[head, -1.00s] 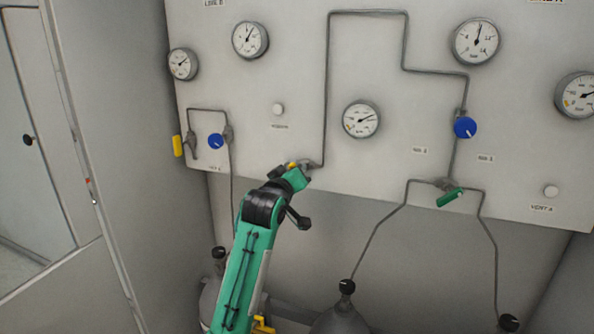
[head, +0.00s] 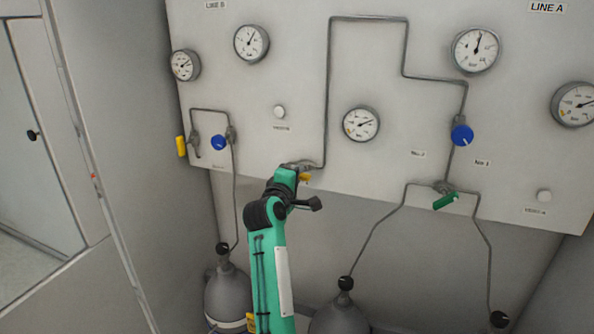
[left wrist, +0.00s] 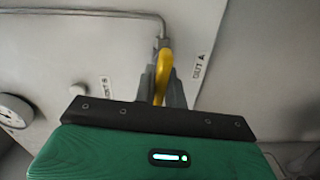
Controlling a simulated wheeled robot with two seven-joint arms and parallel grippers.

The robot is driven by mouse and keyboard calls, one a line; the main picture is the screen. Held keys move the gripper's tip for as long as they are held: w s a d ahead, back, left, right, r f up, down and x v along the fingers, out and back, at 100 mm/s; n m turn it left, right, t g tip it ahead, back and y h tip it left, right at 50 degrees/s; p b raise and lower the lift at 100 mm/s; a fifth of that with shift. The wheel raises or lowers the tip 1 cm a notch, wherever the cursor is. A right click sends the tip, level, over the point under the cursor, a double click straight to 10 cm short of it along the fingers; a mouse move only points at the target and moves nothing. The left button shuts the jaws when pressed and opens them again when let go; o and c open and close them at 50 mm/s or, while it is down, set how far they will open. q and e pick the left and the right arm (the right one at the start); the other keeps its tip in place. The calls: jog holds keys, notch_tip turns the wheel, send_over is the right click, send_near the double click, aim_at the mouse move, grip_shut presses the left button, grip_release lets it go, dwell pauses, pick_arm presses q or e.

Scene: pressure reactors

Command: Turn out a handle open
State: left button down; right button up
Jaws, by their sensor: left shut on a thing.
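The out A handle is a yellow lever on a thin grey pipe at the panel's lower edge. A small part of the yellow handle (head: 305,177) shows beside my left gripper (head: 293,171) in the head view. In the left wrist view, the yellow handle (left wrist: 162,70) stands between the two grey fingers of my left gripper (left wrist: 161,82), which is shut on it. The "OUT A" label (left wrist: 200,68) is just right of the fingers. The fingers and body of the gripper hide part of the handle. My right gripper is not in view.
The panel carries several gauges, such as one (head: 361,124) above my gripper. A blue knob (head: 462,135) and a green handle (head: 446,201) are to the right. Another yellow handle (head: 181,146) is at the left edge. Gas cylinders (head: 339,315) stand below.

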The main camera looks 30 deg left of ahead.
pick_arm(q)
jog(key=shift+n, duration=0.5)
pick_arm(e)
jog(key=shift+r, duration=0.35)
pick_arm(q)
jog(key=shift+p, duration=0.3)
jog(key=shift+f, duration=0.1)
jog(key=c, duration=1.5)
grip_release()
jog(key=shift+o, duration=0.2)
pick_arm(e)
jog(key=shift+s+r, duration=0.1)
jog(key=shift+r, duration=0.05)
